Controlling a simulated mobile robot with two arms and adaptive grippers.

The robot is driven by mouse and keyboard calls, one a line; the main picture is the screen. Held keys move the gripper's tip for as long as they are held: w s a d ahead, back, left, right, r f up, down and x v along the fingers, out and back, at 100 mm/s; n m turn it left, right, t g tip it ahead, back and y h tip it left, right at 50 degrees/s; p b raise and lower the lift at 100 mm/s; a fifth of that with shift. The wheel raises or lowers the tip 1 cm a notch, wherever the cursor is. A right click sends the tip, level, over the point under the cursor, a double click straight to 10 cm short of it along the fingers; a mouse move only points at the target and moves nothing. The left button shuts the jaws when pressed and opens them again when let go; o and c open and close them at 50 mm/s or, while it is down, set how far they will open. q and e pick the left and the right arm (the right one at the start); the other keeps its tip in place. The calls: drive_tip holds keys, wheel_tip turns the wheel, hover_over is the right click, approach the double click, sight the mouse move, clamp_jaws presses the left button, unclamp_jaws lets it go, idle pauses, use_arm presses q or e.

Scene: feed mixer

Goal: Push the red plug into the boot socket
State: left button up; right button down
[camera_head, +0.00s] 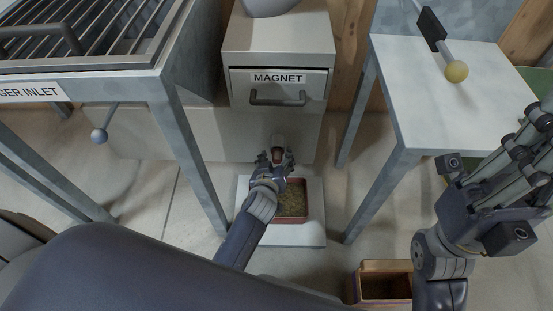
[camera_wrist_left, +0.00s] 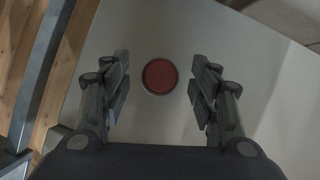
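A round red plug (camera_wrist_left: 160,76) shows face-on in the left wrist view, with a thin pale rim around it, in front of a plain beige surface. In the head view a small dark red patch (camera_head: 277,152) shows at the fingers, below a short grey spout (camera_head: 278,140) on the machine's front. My left gripper (camera_wrist_left: 161,88) is open, one finger on each side of the red disc with a gap to both. It also shows in the head view (camera_head: 275,160). I cannot tell how deep the plug sits; the socket's inside is hidden. My right gripper (camera_head: 527,140) is raised at the right, away from the machine.
A red-rimmed tray (camera_head: 305,213) of grainy feed stands on a white platform (camera_head: 312,235) below. The MAGNET drawer (camera_head: 278,89) is above. Table legs stand on both sides. A wooden box (camera_head: 384,267) is on the floor at lower right.

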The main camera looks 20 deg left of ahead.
use_arm(q)
wheel_tip(320, 180, up, 10)
idle(0.7)
idle(0.4)
